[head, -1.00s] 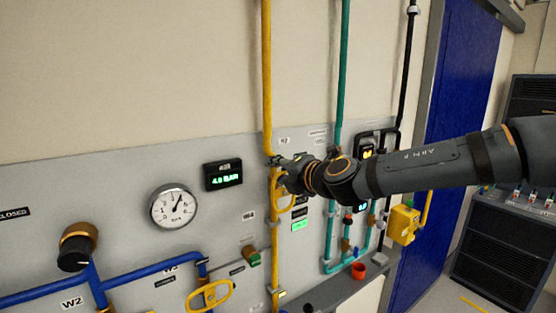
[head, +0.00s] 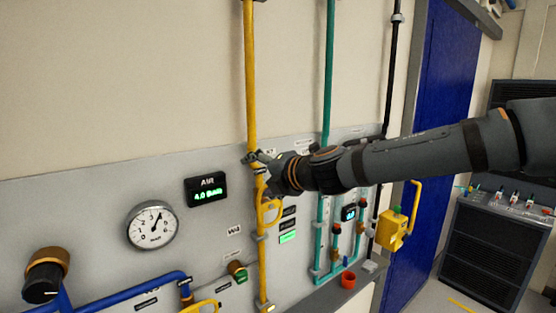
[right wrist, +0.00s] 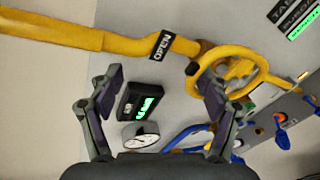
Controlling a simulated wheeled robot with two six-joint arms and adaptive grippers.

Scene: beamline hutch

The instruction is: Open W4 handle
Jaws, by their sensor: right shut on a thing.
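The W4 handle (head: 268,210) is a yellow loop on the upright yellow pipe (head: 251,80), near the W4 label (head: 233,230). My right gripper (head: 252,158) is at the pipe, at the upper end of the loop, and hides part of it. In the right wrist view the handle (right wrist: 243,52) is at the right, overlapping the right fingertip. The fingers (right wrist: 163,85) stand well apart but the gripper is shut on the handle; its exact hold is unclear. An OPEN tag (right wrist: 161,46) shows on the pipe. My left gripper is not in view.
A round gauge (head: 152,226) and an AIR display (head: 206,189) are left of the pipe. Teal pipes (head: 327,90), a red cup (head: 348,280) and a yellow box (head: 391,230) are on the right. Another yellow handle (head: 200,307) is at the bottom edge.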

